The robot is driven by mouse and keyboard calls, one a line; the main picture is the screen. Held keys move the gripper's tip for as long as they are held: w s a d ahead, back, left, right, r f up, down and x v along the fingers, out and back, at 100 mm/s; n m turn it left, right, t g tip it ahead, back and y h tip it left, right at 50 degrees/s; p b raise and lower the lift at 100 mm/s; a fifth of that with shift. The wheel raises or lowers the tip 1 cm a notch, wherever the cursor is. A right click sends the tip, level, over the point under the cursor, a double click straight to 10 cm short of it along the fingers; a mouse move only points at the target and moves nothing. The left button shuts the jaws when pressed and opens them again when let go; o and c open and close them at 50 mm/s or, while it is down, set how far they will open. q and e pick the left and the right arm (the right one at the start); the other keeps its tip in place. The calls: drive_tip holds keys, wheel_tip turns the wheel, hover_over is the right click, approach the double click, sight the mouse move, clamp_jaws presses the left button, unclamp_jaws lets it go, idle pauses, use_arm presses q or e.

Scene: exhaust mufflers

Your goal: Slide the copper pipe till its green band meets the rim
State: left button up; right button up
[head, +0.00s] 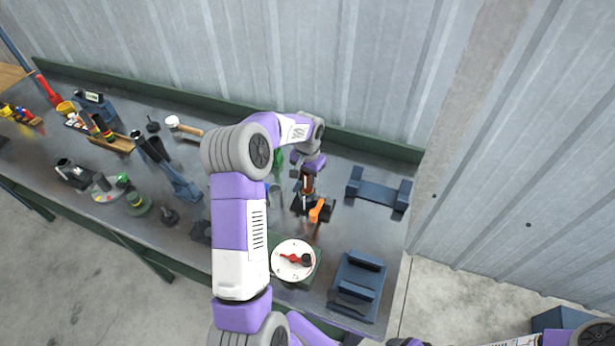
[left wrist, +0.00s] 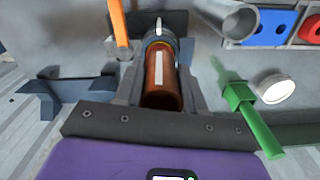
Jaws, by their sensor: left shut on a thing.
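The copper pipe (left wrist: 162,82) is a reddish-brown tube with a pale stripe along it. My left gripper (head: 307,176) is shut on it, with a dark finger on each side in the left wrist view (left wrist: 160,88). The pipe also shows below the gripper in the head view (head: 307,186). Its far end reaches a grey metal ring or collar (left wrist: 158,34) in a dark holder (left wrist: 178,22). A thin yellowish-green band shows near that collar; I cannot tell whether it touches the rim. My right gripper is not in view.
An orange handle (head: 316,211) stands beside the holder. A green clamp-like tool (left wrist: 240,98) is close beside the gripper. A blue cradle (head: 378,190) stands right, a dial (head: 293,259) and blue stand (head: 358,287) in front. Many tools crowd the bench's left.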

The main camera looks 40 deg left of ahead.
use_arm(q)
drive_tip(key=shift+c, duration=0.6)
drive_tip(key=shift+r, duration=0.1)
drive_tip(key=shift+r, duration=0.15)
drive_tip(key=shift+w+r+p, duration=0.1)
drive_tip(key=shift+r+p, duration=0.55)
drive_tip(key=shift+r, duration=0.1)
drive_tip(key=o, duration=1.3)
drive_tip(key=shift+c, duration=0.2)
wheel_tip(320, 180, up, 8)
drive_tip(key=shift+f, duration=0.25)
